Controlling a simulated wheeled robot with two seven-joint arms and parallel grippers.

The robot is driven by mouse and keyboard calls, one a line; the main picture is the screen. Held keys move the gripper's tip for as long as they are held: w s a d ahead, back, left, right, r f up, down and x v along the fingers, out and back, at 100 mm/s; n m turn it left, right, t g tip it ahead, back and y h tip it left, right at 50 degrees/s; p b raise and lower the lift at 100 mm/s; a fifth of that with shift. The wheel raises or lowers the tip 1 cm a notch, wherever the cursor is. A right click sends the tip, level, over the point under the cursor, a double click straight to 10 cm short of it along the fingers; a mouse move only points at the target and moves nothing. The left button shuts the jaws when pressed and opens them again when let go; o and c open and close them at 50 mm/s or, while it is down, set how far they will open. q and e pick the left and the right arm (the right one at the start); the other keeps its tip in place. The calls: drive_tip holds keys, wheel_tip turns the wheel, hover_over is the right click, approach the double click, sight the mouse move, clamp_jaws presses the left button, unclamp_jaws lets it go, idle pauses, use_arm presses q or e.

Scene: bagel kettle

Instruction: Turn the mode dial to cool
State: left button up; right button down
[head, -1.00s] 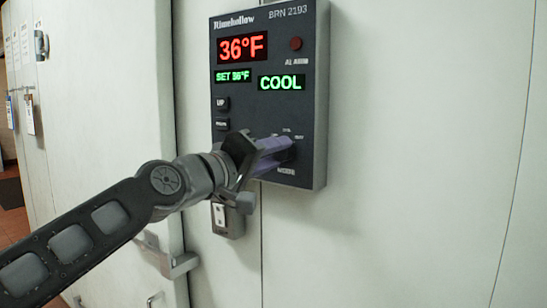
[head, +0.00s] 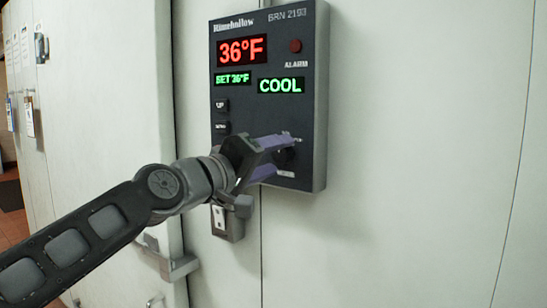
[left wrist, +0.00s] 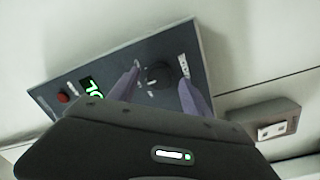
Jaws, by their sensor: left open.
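The dark control panel (head: 300,110) is mounted on the pale wall. Its green mode display (head: 281,86) reads COOL. The round black mode dial (head: 285,157) sits low on the panel, partly hidden by my gripper in the head view. In the left wrist view the dial (left wrist: 159,75) shows between the two purple fingers. My left gripper (head: 283,155) is open, its fingers spread to either side of the dial, with a gap visible in the wrist view. Whether the fingertips touch the panel face I cannot tell. My right gripper is not in view.
The panel also has a red 36°F display (head: 242,50), a green SET 36°F display (head: 233,79), a red alarm lamp (head: 295,46) and UP button (head: 220,105). A small grey box (head: 227,221) is below. The wall at right is clear.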

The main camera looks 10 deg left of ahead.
use_arm(q)
drive_tip(key=v, duration=0.7)
drive_tip(key=shift+s+b, duration=0.3)
drive_tip(key=shift+b, duration=0.1)
drive_tip(key=shift+a, duration=0.15)
